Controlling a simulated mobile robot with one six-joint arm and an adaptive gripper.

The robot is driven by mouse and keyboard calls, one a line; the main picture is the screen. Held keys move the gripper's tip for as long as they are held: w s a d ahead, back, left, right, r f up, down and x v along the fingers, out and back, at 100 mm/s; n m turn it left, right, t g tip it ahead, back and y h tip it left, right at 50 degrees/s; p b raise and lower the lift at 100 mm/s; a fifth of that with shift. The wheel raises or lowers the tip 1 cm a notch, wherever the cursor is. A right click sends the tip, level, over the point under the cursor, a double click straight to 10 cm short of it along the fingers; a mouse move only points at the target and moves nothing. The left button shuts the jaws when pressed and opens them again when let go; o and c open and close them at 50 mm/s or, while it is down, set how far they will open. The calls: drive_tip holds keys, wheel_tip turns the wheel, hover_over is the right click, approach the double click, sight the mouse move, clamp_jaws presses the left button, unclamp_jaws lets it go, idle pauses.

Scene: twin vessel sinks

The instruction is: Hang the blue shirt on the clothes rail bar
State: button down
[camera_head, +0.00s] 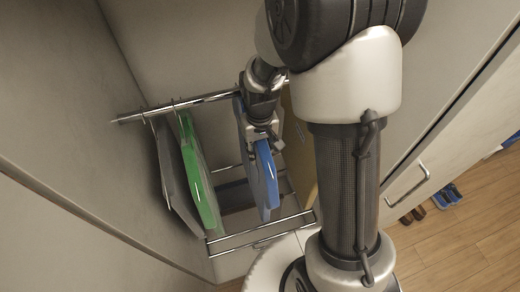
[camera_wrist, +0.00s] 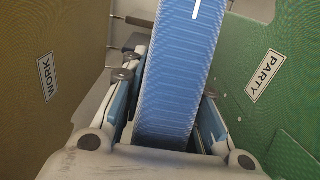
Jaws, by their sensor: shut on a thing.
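The blue shirt (camera_head: 264,172) is a flat blue panel with a grey side, hanging down below my gripper (camera_head: 262,133) in the head view. My gripper is shut on it. In the wrist view the ribbed blue shirt (camera_wrist: 182,60) stands between the two fingers of my gripper (camera_wrist: 170,95). The clothes rail bar (camera_head: 210,99) runs from the left toward my wrist, which covers its right part. The shirt is level with the space between the green and tan panels. My gripper hides whether the shirt's top touches the bar.
A green panel (camera_head: 198,175) and a grey panel (camera_head: 172,170) hang on the bar's left part. In the wrist view a PARTY label (camera_wrist: 265,76) is on green and a WORK label (camera_wrist: 48,78) on brown, close on either side. A lower rack (camera_head: 260,233) lies beneath.

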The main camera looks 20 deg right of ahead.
drive_tip(key=shift+w+f, duration=0.2)
drive_tip(key=shift+f, duration=0.1)
drive_tip(key=c, duration=1.2)
unclamp_jaws()
drive_tip(key=shift+s, duration=0.1)
drive_tip(key=shift+r, duration=0.1)
wheel_tip(320, 180, up, 11)
drive_tip(key=shift+r, duration=0.45)
